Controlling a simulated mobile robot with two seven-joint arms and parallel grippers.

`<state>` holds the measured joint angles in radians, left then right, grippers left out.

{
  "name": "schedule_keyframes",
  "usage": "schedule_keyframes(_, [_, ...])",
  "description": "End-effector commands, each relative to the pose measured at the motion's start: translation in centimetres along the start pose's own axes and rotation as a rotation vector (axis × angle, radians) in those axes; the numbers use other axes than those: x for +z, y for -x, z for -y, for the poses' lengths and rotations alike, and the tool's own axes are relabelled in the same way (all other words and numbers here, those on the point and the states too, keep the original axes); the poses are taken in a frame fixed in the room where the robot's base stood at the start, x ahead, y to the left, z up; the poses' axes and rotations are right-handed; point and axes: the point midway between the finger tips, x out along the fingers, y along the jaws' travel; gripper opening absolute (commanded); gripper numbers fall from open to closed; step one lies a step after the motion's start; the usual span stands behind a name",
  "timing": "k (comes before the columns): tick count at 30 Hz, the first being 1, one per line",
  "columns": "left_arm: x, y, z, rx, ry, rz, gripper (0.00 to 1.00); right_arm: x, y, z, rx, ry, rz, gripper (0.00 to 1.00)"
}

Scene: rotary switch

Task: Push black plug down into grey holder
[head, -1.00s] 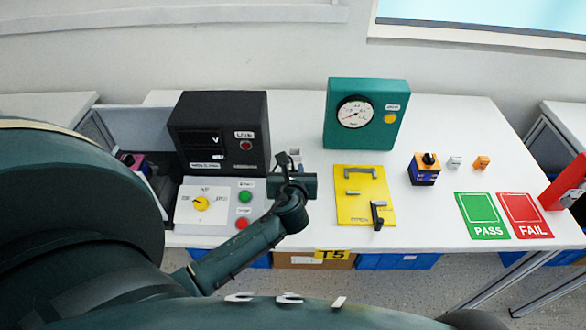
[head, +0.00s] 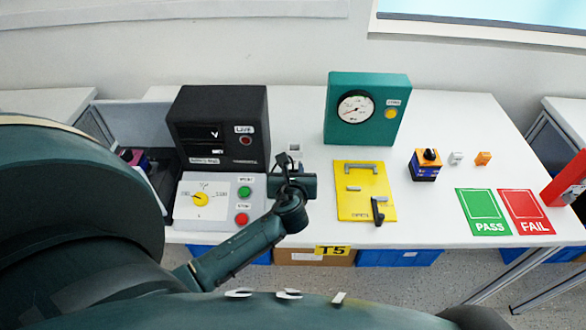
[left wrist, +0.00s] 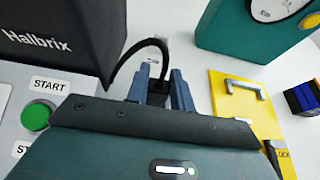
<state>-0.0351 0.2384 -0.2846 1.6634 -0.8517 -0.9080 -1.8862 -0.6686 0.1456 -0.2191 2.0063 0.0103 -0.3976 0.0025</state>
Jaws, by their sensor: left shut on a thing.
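My left gripper (head: 287,170) is over the bench, between the black instrument and the yellow plate. In the left wrist view its two blue-grey fingers (left wrist: 158,90) are closed on a black plug (left wrist: 157,92). A black cable (left wrist: 134,58) loops up from the plug and off to the left. A small grey holder (head: 294,150) stands on the bench just behind the gripper in the head view. The gripper hides part of it. I cannot tell whether the plug touches the holder. My right gripper is not in view.
The black instrument (head: 218,128) and control panel (head: 212,200) stand close on the left. A teal gauge box (head: 366,110) stands behind right, with a yellow plate (head: 364,190) in front. An orange-topped switch block (head: 425,165) and PASS and FAIL mats (head: 482,212) lie farther right.

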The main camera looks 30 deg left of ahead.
Motion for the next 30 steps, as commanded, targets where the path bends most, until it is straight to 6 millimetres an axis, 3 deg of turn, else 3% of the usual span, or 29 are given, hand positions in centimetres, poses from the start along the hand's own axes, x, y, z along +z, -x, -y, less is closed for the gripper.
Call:
schedule_keyframes(18, [-1.4,-0.6,0.0,-0.001,-0.001,0.001,0.00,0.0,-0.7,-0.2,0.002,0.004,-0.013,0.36])
schedule_keyframes(19, [-1.4,-0.6,0.0,-0.001,0.000,0.001,0.24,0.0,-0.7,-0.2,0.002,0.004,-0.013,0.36])
schedule_keyframes(28, [-1.4,-0.6,0.0,0.000,0.000,0.001,0.48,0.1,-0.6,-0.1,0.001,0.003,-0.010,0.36])
schedule_keyframes(30, [-1.4,-0.6,0.0,0.000,0.000,0.001,0.49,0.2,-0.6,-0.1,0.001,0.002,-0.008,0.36])
